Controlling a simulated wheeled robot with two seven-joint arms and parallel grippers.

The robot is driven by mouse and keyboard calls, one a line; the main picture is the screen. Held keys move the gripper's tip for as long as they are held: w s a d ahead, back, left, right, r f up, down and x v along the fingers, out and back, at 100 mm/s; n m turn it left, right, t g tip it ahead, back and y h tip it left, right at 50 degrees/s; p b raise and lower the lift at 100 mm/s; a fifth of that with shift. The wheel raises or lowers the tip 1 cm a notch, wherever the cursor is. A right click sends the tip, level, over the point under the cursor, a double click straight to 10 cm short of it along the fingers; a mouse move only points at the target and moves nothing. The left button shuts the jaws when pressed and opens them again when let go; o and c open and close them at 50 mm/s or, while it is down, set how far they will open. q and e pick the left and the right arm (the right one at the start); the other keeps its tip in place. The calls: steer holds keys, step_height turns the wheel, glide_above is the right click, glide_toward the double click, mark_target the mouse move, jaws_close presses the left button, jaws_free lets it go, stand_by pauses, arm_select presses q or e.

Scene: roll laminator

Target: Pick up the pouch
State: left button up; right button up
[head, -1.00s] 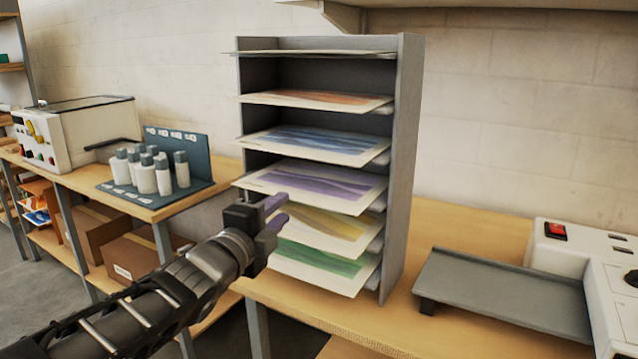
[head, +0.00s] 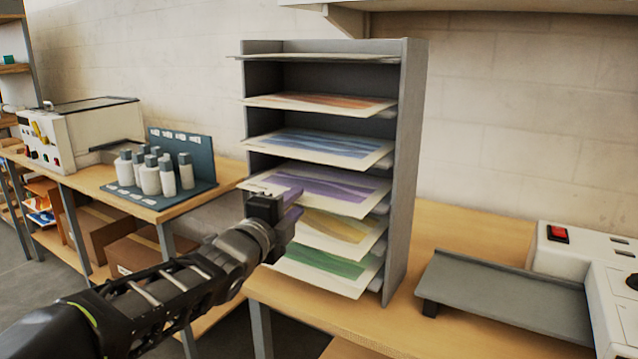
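The rack (head: 408,170) holds several flat pouches with printed pictures, one per shelf, their front edges sticking out. From the top they show an edge-on sheet (head: 320,58), an orange print (head: 322,102), a blue print (head: 320,146), a purple print (head: 335,187), a yellow print (head: 335,228) and a green print (head: 325,264). My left gripper (head: 290,207) is in front of the rack's lower left, by the front edges of the purple and yellow pouches, and covers parts of them. Its fingers look apart with nothing between them; I cannot tell whether they touch a pouch. My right gripper is out of view.
A grey tray (head: 500,295) sits right of the rack beside a white machine with a red switch (head: 557,233). On the left bench stand several white bottles (head: 150,178) and a white box-shaped machine (head: 85,130). Bare wooden bench (head: 460,225) shows between rack and tray.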

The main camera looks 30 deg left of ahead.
arm_select(q)
steer(key=w, duration=0.2)
steer(key=shift+w+a, duration=0.25)
steer(key=shift+w, duration=0.1)
jaws_close()
stand_by(0.4)
stand_by(1.1)
